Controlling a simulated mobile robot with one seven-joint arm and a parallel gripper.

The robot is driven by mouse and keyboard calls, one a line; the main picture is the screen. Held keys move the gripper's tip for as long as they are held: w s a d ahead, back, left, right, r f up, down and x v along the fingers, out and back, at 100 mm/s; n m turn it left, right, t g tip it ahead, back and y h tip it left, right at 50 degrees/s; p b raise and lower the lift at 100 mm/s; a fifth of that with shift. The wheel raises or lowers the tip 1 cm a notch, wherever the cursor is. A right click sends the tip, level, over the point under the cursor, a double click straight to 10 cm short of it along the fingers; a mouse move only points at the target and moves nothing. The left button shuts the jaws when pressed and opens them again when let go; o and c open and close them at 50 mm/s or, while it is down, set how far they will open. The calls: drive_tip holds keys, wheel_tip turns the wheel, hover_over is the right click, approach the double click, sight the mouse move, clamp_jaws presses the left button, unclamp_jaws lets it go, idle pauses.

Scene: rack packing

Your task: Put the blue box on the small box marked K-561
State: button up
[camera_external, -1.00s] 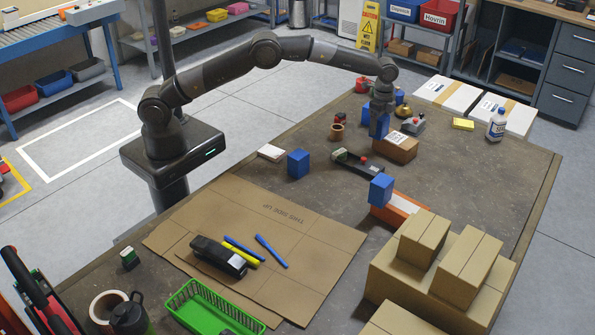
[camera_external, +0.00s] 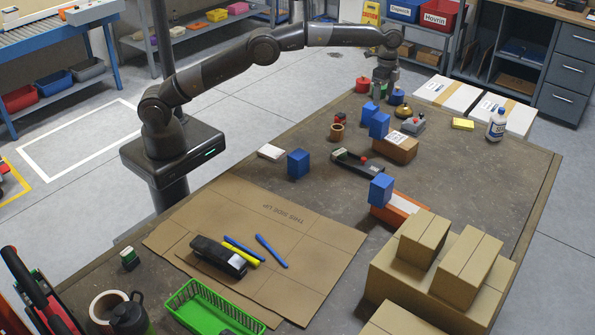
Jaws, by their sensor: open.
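A blue box (camera_external: 379,125) stands upright on the left end of a small brown cardboard box (camera_external: 399,151). That small box has a white label on top; its marking is too small to read. My gripper (camera_external: 381,90) is above and behind this blue box, apart from it, open and empty. Other blue boxes show: one stands on the table (camera_external: 298,163), one rests on an orange box with a white top (camera_external: 408,203), and one stands just behind the small box (camera_external: 370,111). The orange box's marking is also unreadable.
A dark tray (camera_external: 358,164) with small items lies left of the small box. A brass bell (camera_external: 403,109), a grey device (camera_external: 413,124) and a white bottle (camera_external: 496,125) stand nearby. Large cartons (camera_external: 440,275) fill the front right.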

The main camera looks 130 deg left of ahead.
drive_tip(key=shift+r, duration=0.3)
drive_tip(key=s+d+r+t, duration=0.1)
drive_tip(key=s+d+r, duration=0.1)
drive_tip(key=d+r, duration=0.6)
drive_tip(key=s+d+r+t+y, duration=0.1)
drive_tip(key=d+r, duration=0.4)
drive_tip(key=d, duration=0.8)
drive_tip(key=s+d+r, duration=0.2)
drive_tip(key=d+r, duration=0.4)
drive_tip(key=d, duration=0.4)
drive_tip(key=s+d+f+t, duration=0.1)
drive_tip(key=s+d+t, duration=0.1)
drive_tip(key=s+d, duration=1.3)
drive_tip(key=s+d+f, duration=0.3)
drive_tip(key=s+f, duration=0.1)
drive_tip(key=s, duration=0.2)
drive_tip(key=s+d+f+t+h, duration=0.1)
drive_tip(key=s+d+f, duration=0.2)
drive_tip(key=s, duration=0.4)
drive_tip(key=shift+d+f+t, duration=0.25)
drive_tip(key=shift+f+t, duration=0.05)
drive_tip(key=shift+f, duration=0.4)
